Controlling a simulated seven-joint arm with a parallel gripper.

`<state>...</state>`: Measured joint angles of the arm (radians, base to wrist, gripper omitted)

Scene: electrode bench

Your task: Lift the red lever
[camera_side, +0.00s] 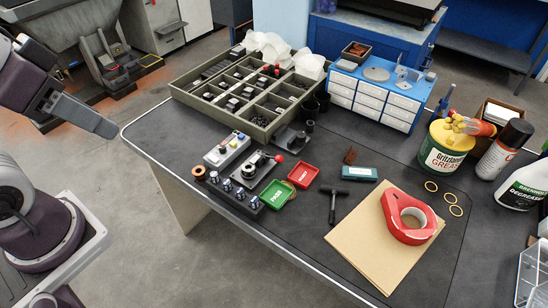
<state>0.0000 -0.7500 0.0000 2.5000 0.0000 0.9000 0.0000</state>
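The red lever (279,158) has a red ball knob and sits at the right end of a small dark device with a light top plate (250,174) near the front left of the bench. The lever is small in view, and its exact angle is hard to tell. My gripper (108,130) is at the left, off the bench edge and well away from the lever. Its grey fingers point down to the right and overlap in this view, so their opening is hidden. Nothing shows in them.
A control box with buttons (227,150), a knob box (236,194), a green tray (276,194) and a red tray (303,175) crowd the device. A compartment tray (185,97) stands behind. A black T-handle tool (333,205) lies to the right.

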